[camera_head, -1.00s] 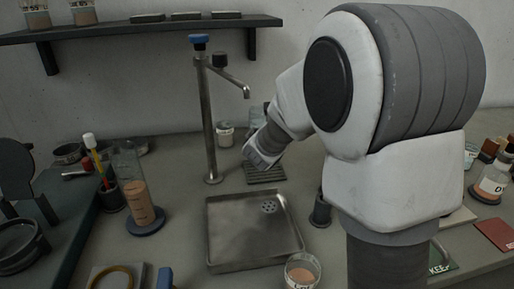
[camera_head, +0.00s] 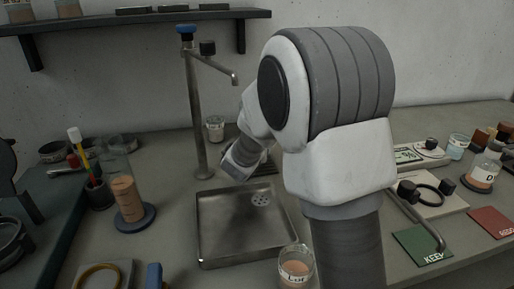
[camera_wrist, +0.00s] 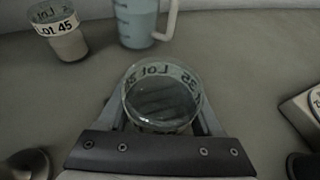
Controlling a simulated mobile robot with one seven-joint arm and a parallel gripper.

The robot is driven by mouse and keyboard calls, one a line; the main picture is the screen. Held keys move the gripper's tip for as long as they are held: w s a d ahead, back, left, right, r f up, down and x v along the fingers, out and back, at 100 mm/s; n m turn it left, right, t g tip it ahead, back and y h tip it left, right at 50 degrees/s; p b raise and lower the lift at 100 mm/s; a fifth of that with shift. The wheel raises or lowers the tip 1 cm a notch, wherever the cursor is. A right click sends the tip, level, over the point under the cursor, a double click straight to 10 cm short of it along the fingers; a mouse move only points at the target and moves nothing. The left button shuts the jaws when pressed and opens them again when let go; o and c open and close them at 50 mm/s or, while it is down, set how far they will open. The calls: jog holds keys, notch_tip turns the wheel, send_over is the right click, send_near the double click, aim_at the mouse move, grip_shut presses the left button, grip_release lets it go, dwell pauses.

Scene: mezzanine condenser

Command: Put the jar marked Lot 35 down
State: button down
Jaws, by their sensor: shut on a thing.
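My gripper (camera_wrist: 160,118) is shut on the clear glass jar (camera_wrist: 161,68), one finger on each side. The jar's pale band shows "Lot" and what looks like "35", partly seen through the glass. The jar looks empty, and dark slats show through its bottom. In the head view my gripper (camera_head: 241,163) points down by the slatted drying rack (camera_head: 265,168), behind the sink tray. My arm hides the held jar there and most of the rack. I cannot tell whether the jar touches the rack.
A jar marked Lot 45 (camera_wrist: 58,35) and a blue-tinted jug (camera_wrist: 137,22) stand beyond the held jar. The tap post (camera_head: 197,110) rises left of my gripper. The sink tray (camera_head: 245,225) lies in front, with another jar (camera_head: 296,268) at its near edge.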

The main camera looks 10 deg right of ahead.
jog(key=shift+c, duration=0.2)
grip_release()
jog(key=shift+r+p, duration=0.2)
jog(key=shift+p, duration=0.2)
jog(key=p+v, duration=0.2)
jog(key=v, duration=0.8)
jog(key=shift+s+a+r, duration=0.15)
jog(key=shift+s, duration=0.15)
jog(key=shift+s+a+r, duration=0.15)
jog(key=shift+s+a, duration=0.05)
jog(key=shift+s, duration=0.4)
